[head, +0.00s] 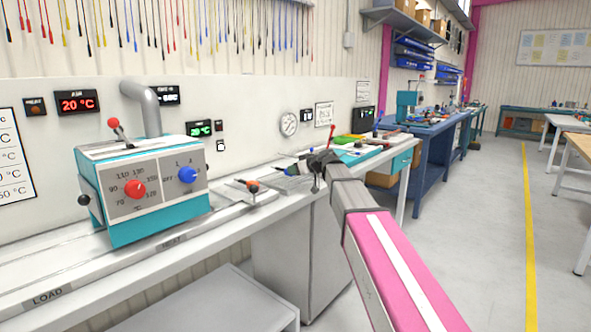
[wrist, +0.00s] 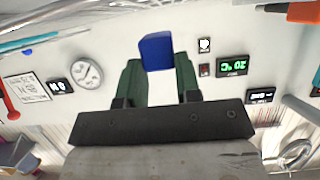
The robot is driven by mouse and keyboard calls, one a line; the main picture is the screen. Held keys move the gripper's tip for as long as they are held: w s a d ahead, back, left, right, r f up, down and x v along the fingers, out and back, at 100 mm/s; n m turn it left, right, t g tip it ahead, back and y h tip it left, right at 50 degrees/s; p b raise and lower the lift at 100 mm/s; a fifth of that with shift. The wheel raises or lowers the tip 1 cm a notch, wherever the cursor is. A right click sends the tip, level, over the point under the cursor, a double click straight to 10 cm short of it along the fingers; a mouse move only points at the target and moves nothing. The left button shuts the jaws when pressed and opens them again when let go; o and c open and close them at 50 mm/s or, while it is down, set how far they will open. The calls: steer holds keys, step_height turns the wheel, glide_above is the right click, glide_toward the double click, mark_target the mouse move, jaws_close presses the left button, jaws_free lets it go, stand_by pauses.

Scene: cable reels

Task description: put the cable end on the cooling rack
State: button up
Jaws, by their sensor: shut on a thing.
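My gripper (head: 303,166) is above the far end of the long white bench in the head view. In the wrist view its two dark green fingers (wrist: 158,72) are closed on a blue block (wrist: 157,52), which looks like the cable end. The block sticks out past the fingertips. In the head view it is small and partly hidden by my gripper. A grey slatted rack (head: 288,186), which looks like the cooling rack, lies on the bench just below my gripper. I cannot tell whether the block touches it.
A teal heater box (head: 142,190) with red and blue knobs stands on the bench to the left. A small fixture with an orange knob (head: 252,186) sits left of the rack. A red-handled lever (head: 331,135) rises near my gripper. Coloured items lie on the bench beyond.

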steer(key=shift+f, duration=1.35)
steer(key=o, duration=1)
steer(key=v, duration=1)
steer(key=r, duration=1.1)
steer(key=shift+s+d+r, duration=0.25)
steer(key=shift+d, duration=0.05)
steer(key=shift+f, duration=0.15)
